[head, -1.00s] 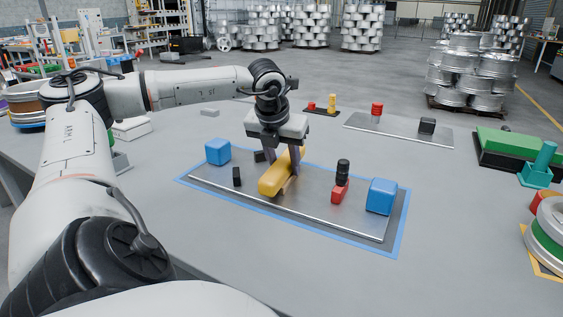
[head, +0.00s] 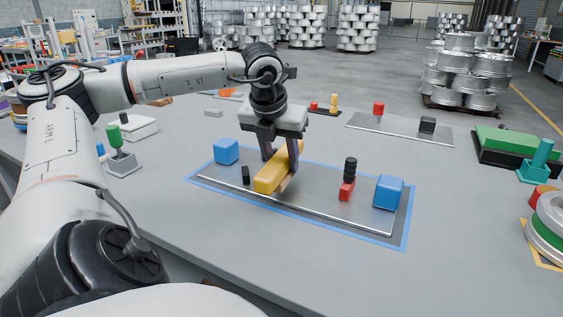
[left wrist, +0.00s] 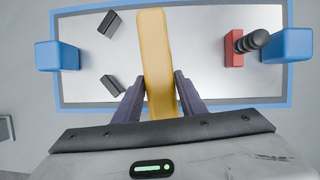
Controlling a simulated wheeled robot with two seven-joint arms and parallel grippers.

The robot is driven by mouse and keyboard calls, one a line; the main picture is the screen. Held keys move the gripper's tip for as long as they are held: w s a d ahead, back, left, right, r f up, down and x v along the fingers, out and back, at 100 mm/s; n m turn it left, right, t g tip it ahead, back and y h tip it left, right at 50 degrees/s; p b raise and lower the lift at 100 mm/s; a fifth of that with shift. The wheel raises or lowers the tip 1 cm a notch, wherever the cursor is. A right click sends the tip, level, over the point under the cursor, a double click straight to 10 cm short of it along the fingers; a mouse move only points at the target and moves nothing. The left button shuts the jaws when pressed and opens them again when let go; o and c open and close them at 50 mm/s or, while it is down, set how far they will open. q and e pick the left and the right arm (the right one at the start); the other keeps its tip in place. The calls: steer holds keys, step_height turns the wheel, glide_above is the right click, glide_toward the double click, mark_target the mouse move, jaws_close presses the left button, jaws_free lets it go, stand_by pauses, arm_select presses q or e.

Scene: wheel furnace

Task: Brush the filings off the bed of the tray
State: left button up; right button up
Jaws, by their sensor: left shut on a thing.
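My left gripper (head: 280,163) is shut on a yellow brush (head: 270,178), low over the metal tray (head: 320,208). A tan strip shows under the brush; I cannot tell whether it touches the bed. In the left wrist view the brush (left wrist: 157,60) stands lengthwise between the two fingers (left wrist: 157,97). Two small dark pieces (left wrist: 112,85) (left wrist: 108,24) lie left of the brush there; one dark piece (head: 246,175) shows in the head view. I make out no fine filings on the bed. My right gripper is not in view.
Blue blocks (head: 226,151) (head: 388,192) stand at the tray's left and right ends. A red block (head: 346,191) with a black ridged cylinder (head: 350,169) stands right of the brush. Blue tape (head: 407,235) borders the tray. The table in front is clear.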

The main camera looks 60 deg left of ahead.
arm_select(q)
steer(key=shift+r+p, duration=1.25)
steer(key=shift+r, duration=1)
